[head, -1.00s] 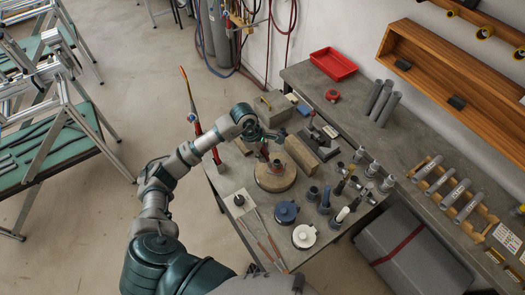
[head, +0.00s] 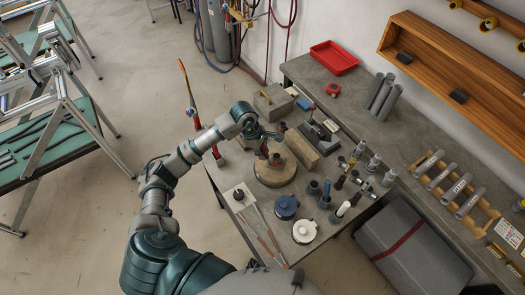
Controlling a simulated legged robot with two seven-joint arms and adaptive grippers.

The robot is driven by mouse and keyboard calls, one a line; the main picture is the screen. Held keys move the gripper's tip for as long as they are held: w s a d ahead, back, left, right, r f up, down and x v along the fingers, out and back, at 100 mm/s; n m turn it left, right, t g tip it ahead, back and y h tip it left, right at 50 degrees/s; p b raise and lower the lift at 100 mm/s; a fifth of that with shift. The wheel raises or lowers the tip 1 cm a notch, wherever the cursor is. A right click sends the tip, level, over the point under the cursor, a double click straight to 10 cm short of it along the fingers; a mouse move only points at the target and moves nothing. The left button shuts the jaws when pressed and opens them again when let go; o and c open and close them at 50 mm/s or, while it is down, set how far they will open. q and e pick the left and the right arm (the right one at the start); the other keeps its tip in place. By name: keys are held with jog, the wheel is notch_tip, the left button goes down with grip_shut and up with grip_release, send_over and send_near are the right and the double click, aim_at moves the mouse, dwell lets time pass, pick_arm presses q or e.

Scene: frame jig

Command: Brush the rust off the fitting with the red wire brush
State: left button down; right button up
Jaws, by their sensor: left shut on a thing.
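My left gripper (head: 265,141) comes in from the left and is low over the round wooden board (head: 272,178) on the bench. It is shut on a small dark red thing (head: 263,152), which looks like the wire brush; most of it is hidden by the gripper. A small rusty brown fitting (head: 277,160) stands on the board, right beside the held thing. I cannot tell whether the two touch. My right gripper is not in view.
A wooden block (head: 301,148) stands right of the board. A blue-lidded pot (head: 286,207), a white-lidded pot (head: 304,231) and several upright tools crowd the front right. A red tray (head: 333,58) lies at the back.

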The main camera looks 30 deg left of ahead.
pick_arm(q)
jog(key=shift+f+b, duration=0.35)
jog(key=shift+f, duration=0.1)
jog(key=shift+w+a+b, duration=0.2)
jog(key=shift+w+b, duration=0.2)
jog(key=shift+w, duration=0.4)
jog(key=shift+w+a+b, duration=0.15)
jog(key=shift+w+b, duration=0.25)
jog(key=shift+w, duration=0.4)
jog(key=shift+w+a+b, duration=0.2)
jog(key=shift+w+b, duration=0.2)
jog(key=shift+w, duration=0.4)
jog(key=shift+s+d+r+p, duration=0.15)
jog(key=shift+s+p, duration=0.15)
jog(key=shift+s, duration=0.85)
jog(key=shift+s+d, duration=0.15)
jog(key=shift+s, duration=0.6)
jog(key=shift+s+d, duration=0.15)
jog(key=shift+s, duration=0.55)
